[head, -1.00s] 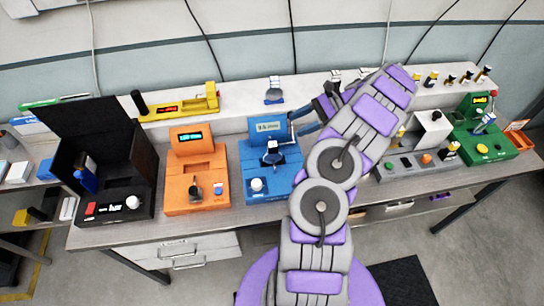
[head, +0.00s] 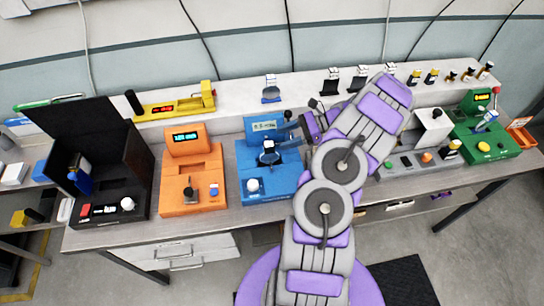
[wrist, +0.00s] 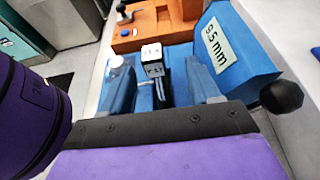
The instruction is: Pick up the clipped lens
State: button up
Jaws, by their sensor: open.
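The clipped lens (head: 268,157), a round lens under a black-and-white clip, stands upright on the blue device (head: 250,187) with a small display. In the wrist view the clip (wrist: 152,53) shows its white faces up, and the lens below it is mostly hidden. My gripper (wrist: 158,72) is open, with its two blue-grey fingers on either side of the clip's line and the clip toward their tips. I cannot tell whether either finger touches it.
A similar clipped lens (head: 271,92) stands on the white back shelf (head: 240,100). An orange device (head: 193,180) is left of the blue one. A black knob (wrist: 282,97) rises beside the right finger. The blue device's display housing (wrist: 235,50) is close by.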

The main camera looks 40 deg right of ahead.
aim_at(268, 144)
jog(key=a, duration=0.2)
jog(key=w+a, duration=0.1)
jog(key=a, duration=0.1)
jog(key=shift+w+a+f, duration=0.1)
jog(key=shift+f, duration=0.1)
jog(key=shift+w+a+f+b, duration=0.55)
jog(key=shift+w+a+f, duration=0.1)
jog(key=shift+a+f, duration=0.3)
jog(key=shift+w+a+f, duration=0.15)
jog(key=shift+w+f, duration=0.1)
jog(key=shift+w, duration=0.15)
jog(key=shift+a+r, duration=0.1)
jog(key=shift+a, duration=0.05)
jog(key=shift+a+r, duration=0.1)
jog(key=shift+a, duration=0.4)
jog(key=c, duration=0.4)
jog(key=shift+d, duration=0.4)
jog(key=c, duration=0.6)
grip_shut()
jog(key=shift+a, duration=0.1)
